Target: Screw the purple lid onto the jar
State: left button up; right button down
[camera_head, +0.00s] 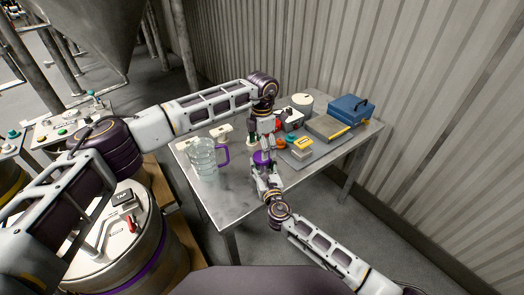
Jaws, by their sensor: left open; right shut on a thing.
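A clear ribbed jar (203,162) with a purple handle stands upright on the table's left part, its top open as far as I can see. The purple lid (262,157) is at the middle of the table, small and partly hidden by the grippers. My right gripper (263,166) reaches up from below and is shut on the lid. My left gripper (258,141) points down from above, close over the lid, with its jaws open. I cannot tell whether it touches the lid. Both grippers are to the right of the jar.
The grey metal table (215,200) has clear room in front of the jar. Small pale pieces (222,131) lie behind it. To the right are a yellow-topped block (302,144), a dark tray (326,128), a white round container (302,101) and a blue toolbox (351,109). A steel drum (120,235) stands front left.

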pick_arm(q)
jog(key=shift+r, duration=0.35)
jog(key=shift+c, duration=0.4)
jog(key=shift+w+d+r+h, duration=0.15)
jog(key=shift+d+r, duration=0.15)
jog(key=shift+r, duration=0.2)
jog(key=shift+s+d+r+h, duration=0.15)
jog(key=shift+d+r, duration=0.1)
jog(key=shift+r, duration=0.2)
jog(key=shift+w+r+n, duration=0.15)
jog(key=shift+r+n, duration=0.15)
jog(key=shift+r, duration=0.05)
jog(key=shift+a+r+n, duration=0.2)
jog(key=shift+r+n, duration=0.25)
jog(key=shift+n, duration=0.65)
jog(key=shift+a+n, duration=0.2)
jog(key=shift+n, duration=0.65)
jog(key=shift+a+n, duration=0.15)
jog(key=shift+n, duration=0.7)
jog(key=shift+f, duration=0.15)
